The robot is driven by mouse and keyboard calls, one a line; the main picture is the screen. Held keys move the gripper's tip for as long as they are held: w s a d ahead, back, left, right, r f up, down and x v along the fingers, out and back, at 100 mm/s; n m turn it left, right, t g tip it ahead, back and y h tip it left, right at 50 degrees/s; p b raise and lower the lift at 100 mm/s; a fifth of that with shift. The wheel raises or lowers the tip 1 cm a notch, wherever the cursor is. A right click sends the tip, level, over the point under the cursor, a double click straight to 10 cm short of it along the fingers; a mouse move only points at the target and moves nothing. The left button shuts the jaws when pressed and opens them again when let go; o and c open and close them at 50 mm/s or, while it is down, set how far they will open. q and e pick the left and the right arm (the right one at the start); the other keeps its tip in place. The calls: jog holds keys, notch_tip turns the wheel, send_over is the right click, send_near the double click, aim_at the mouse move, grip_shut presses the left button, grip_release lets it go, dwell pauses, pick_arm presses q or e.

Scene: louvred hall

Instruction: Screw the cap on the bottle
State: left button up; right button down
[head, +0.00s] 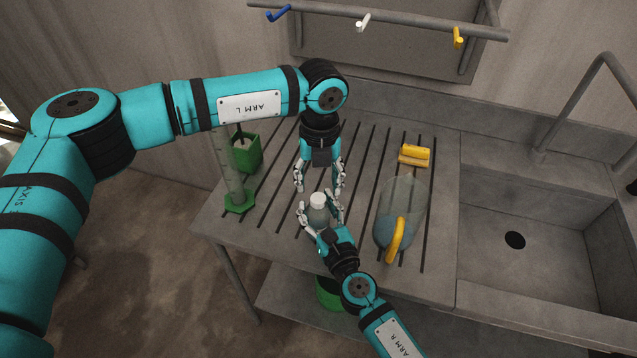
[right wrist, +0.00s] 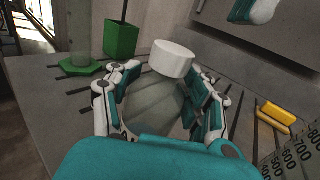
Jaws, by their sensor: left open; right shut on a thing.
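The bottle (head: 318,215) is grey and translucent and stands upright on the slatted counter. It fills the middle of the right wrist view (right wrist: 155,108). The white cap (head: 317,199) sits on top of the bottle; it shows large in the right wrist view (right wrist: 173,58). I cannot tell how tightly it sits. My right gripper (head: 320,211) is shut around the bottle's body from the near side. My left gripper (head: 320,187) points down just above and behind the cap, its fingers spread and empty. Part of it shows at the top right of the right wrist view (right wrist: 254,10).
A clear jug with a yellow handle (head: 397,240) stands right of the bottle. A yellow block (head: 415,156) lies behind it. At the left are a green box (head: 246,155) and a measuring cylinder with a green foot (head: 239,203). The sink (head: 545,215) is at the right.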

pick_arm(q)
jog(key=o, duration=0.6)
jog(key=shift+c, duration=0.2)
notch_tip(320, 180, up, 12)
jog(key=shift+d, duration=0.1)
pick_arm(e)
jog(key=shift+c, duration=1.9)
grip_release()
jog(key=v, duration=1.2)
